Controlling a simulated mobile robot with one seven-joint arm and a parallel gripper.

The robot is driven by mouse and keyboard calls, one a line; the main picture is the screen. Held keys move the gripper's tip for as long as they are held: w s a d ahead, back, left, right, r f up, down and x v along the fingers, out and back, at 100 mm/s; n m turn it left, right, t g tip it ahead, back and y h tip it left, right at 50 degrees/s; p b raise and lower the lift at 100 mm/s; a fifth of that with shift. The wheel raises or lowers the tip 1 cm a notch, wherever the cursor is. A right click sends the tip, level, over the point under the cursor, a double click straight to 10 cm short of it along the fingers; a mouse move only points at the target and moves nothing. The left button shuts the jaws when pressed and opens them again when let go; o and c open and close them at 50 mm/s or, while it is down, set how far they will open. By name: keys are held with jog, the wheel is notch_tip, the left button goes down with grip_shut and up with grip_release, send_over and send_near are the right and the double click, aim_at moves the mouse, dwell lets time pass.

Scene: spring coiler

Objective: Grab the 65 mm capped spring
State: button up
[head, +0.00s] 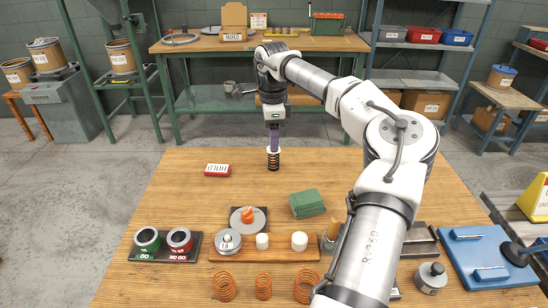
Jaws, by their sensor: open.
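A dark spring (273,162) with a pale cap at its top stands upright on the wooden table, toward the back. I see no size marking on it. My gripper (273,148) points straight down directly over it, with its purple fingers at the cap. The jaws are open, but the gap between them is too small to make out from here. I cannot tell whether the fingers touch the cap.
A red labelled block (217,170) lies left of the spring. Green pads (307,203) lie in front. Orange springs (263,287), a wooden board (222,254) with white caps, ring gauges (148,239) and a blue plate (487,262) fill the front. The table around the spring is clear.

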aim_at(273, 155)
jog(key=shift+w+d+f+p, duration=0.1)
jog(key=shift+f+p, duration=0.35)
jog(key=shift+f, duration=1.3)
jog(key=shift+w+f+p, duration=0.1)
jog(key=shift+f+p, duration=0.35)
jog(key=shift+f, duration=1.25)
jog(key=c, duration=1.1)
jog(key=shift+o, duration=0.2)
jog(key=shift+r, duration=0.1)
